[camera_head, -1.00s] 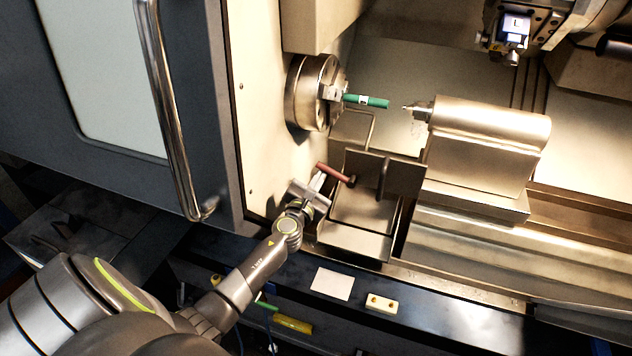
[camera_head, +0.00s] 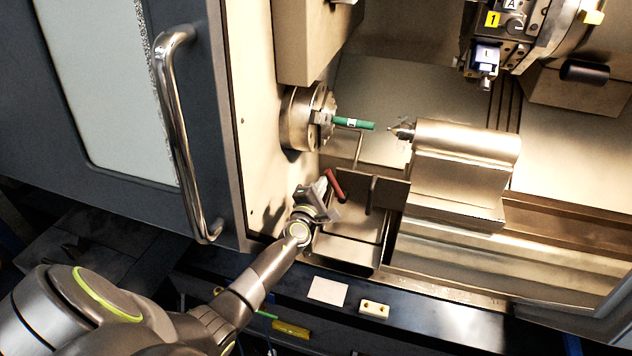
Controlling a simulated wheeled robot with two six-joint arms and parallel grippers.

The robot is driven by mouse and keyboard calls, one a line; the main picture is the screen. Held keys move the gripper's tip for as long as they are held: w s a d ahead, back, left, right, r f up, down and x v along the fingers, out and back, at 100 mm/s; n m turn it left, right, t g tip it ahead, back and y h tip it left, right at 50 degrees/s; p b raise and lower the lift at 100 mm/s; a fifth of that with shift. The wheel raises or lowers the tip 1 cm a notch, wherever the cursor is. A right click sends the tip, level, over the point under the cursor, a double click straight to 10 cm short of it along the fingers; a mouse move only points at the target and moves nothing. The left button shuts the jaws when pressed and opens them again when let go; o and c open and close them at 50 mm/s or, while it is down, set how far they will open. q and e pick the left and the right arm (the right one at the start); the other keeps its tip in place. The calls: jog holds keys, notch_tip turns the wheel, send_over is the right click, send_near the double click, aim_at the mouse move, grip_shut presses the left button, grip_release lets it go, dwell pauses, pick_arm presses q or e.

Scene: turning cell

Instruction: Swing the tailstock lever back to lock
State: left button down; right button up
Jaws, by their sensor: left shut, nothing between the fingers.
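The lever (camera_head: 335,184) is a short dark red bar in front of the grey bracket inside the lathe. It stands steeply, its upper end leaning left. My left gripper (camera_head: 325,183) is shut and empty, with its fingertips just left of the lever's upper part. They look to be touching it or very close; I cannot tell which. The tailstock (camera_head: 463,150) is a large metal block to the right, its pointed centre (camera_head: 402,131) facing left. A green bar (camera_head: 354,123) sticks out of the chuck (camera_head: 303,118), with a gap between it and the centre. My right gripper is out of view.
An open metal tray (camera_head: 347,254) lies below the lever. The tool turret (camera_head: 490,50) hangs at upper right. The door handle (camera_head: 178,140) is on the left. A white card (camera_head: 328,291) and a cream block (camera_head: 374,308) lie on the front ledge.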

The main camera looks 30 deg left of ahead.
pick_arm(q)
jog(key=shift+w+d+r+p, duration=0.2)
jog(key=shift+d+r+p, duration=0.3)
jog(key=shift+d, duration=0.3)
jog(key=shift+w+d+r+p, duration=0.15)
jog(key=shift+d+r+p, duration=0.3)
jog(key=shift+d, duration=0.4)
